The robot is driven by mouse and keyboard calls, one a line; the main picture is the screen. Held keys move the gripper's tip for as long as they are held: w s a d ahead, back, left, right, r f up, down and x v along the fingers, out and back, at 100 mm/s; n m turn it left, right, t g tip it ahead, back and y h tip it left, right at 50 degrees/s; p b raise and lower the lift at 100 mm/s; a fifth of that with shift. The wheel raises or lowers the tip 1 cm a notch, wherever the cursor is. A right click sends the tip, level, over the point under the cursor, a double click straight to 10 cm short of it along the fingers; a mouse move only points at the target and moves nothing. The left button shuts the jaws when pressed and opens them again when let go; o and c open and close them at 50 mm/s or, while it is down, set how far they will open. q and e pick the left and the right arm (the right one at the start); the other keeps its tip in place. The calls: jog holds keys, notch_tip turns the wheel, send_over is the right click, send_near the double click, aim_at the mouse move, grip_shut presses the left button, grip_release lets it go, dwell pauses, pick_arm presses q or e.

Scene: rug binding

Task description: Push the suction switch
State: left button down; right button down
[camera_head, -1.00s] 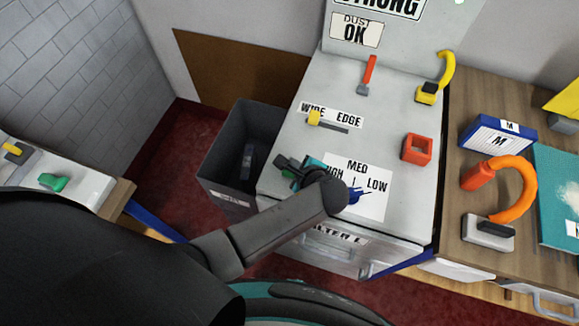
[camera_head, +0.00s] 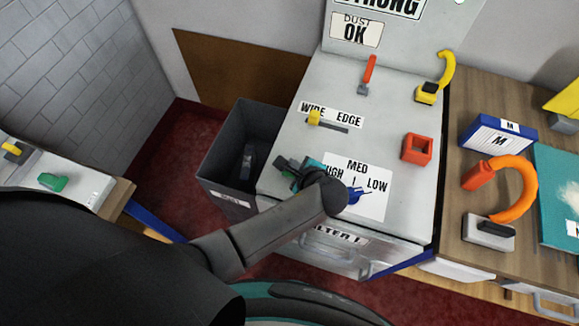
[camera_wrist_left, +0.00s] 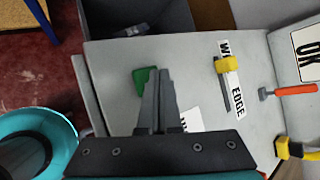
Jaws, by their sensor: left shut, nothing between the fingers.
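A green switch-like part (camera_wrist_left: 145,78) sits on the grey machine top (camera_wrist_left: 185,60) in the left wrist view. No label on it can be read, so I cannot confirm that it is the suction switch. My left gripper (camera_wrist_left: 158,74) is shut and empty, with its fingers pointing at the machine top just beside the green part and partly covering it. Whether they touch cannot be told. In the head view my left gripper (camera_head: 284,164) is over the machine's left front corner, and my wrist hides most of that area. My right gripper is not in view.
On the machine stand a yellow slider (camera_head: 314,117) by a "WIDE EDGE" label, a red lever (camera_head: 369,72), a red square frame (camera_head: 416,149) and a blue knob (camera_head: 355,196) by a "HIGH MED LOW" label. A dark bin (camera_head: 228,165) stands left.

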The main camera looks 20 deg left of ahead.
pick_arm(q)
jog(key=shift+f+b, duration=0.3)
jog(key=shift+f, duration=0.4)
dwell(0.7)
jog(key=shift+r, duration=0.1)
jog(key=shift+r+p, duration=0.85)
jog(key=shift+p, duration=0.35)
notch_tip(320, 180, up, 6)
jog(key=p, duration=0.7)
